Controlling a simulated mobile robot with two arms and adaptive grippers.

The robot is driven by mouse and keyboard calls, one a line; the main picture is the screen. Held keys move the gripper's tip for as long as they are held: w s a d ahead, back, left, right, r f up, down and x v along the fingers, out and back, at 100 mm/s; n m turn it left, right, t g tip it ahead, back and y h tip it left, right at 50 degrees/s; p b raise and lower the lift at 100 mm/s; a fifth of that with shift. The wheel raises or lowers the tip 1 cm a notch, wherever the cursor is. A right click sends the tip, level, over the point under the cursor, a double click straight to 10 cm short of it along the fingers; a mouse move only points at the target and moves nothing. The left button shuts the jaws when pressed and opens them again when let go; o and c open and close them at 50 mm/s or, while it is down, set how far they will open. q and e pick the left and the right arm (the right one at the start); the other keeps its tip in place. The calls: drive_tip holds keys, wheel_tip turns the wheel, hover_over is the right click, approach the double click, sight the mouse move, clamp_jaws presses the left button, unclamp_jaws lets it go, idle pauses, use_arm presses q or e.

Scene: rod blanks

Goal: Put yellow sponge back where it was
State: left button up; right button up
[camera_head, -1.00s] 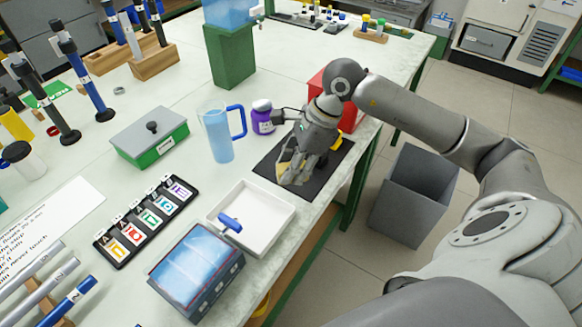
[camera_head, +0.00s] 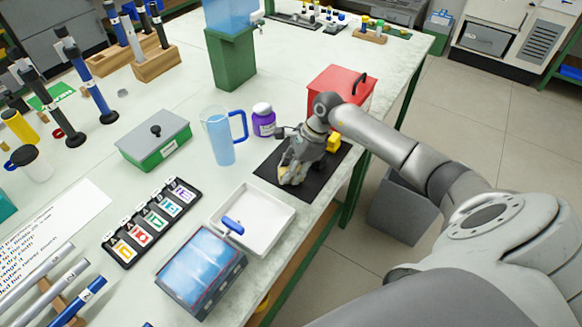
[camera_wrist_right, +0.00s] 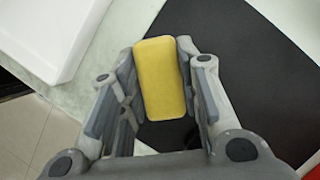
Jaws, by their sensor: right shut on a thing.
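The yellow sponge (camera_wrist_right: 160,78) is a rounded block. It sits between the two fingers of my right gripper (camera_wrist_right: 157,95) in the right wrist view, and the gripper is shut on it. In the head view my right gripper (camera_head: 289,177) is low over the black mat (camera_head: 265,168), near its left part. The sponge (camera_head: 282,172) shows there only as a small pale yellow patch, mostly hidden by the fingers. I cannot tell whether it touches the mat. My left gripper is not in view.
A yellow block (camera_head: 334,142) stands at the mat's far side, behind my wrist. Nearby are a white tray (camera_head: 273,240), a purple-labelled jar (camera_head: 263,122), a blue jug (camera_head: 219,140) and a red box (camera_head: 345,88). A grey bin (camera_head: 393,210) stands beside the table.

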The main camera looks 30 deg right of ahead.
drive_tip(key=shift+f, duration=0.15)
drive_tip(key=shift+f, duration=0.1)
drive_tip(key=shift+f+b, duration=0.15)
drive_tip(key=shift+b, duration=0.2)
drive_tip(key=o, duration=0.9)
drive_tip(key=shift+r, duration=0.2)
